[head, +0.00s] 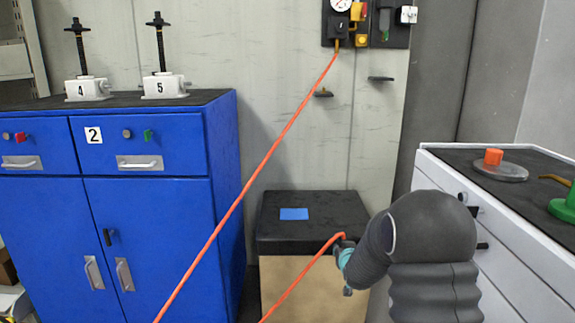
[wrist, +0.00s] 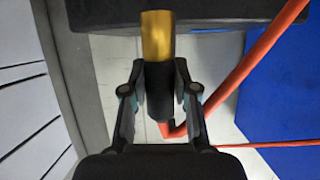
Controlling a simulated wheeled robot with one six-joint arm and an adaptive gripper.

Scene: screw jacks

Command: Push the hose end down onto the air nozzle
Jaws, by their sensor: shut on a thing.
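My gripper (wrist: 158,85) is shut on the hose end, a black sleeve (wrist: 158,98) with a brass-coloured cylinder (wrist: 157,38) projecting beyond the fingertips. In the head view my gripper (head: 345,262) is beside the front right of a black-topped stand, mostly hidden behind my arm. The orange hose (head: 278,145) runs from the wall fittings down past the bottom edge and back up to my gripper; it also bends away from the sleeve in the wrist view (wrist: 240,75). A bent brass-coloured piece (head: 555,180) lies on the right cabinet; I cannot tell if it is the air nozzle.
The black-topped stand (head: 345,208) bears a blue patch (head: 294,214). Blue cabinet (head: 140,235) with two screw jacks (head: 161,85) (head: 82,88) stands left. The white cabinet (head: 498,245) at right carries an orange knob (head: 493,157) and a green part (head: 567,204). A gauge panel (head: 364,35) hangs above.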

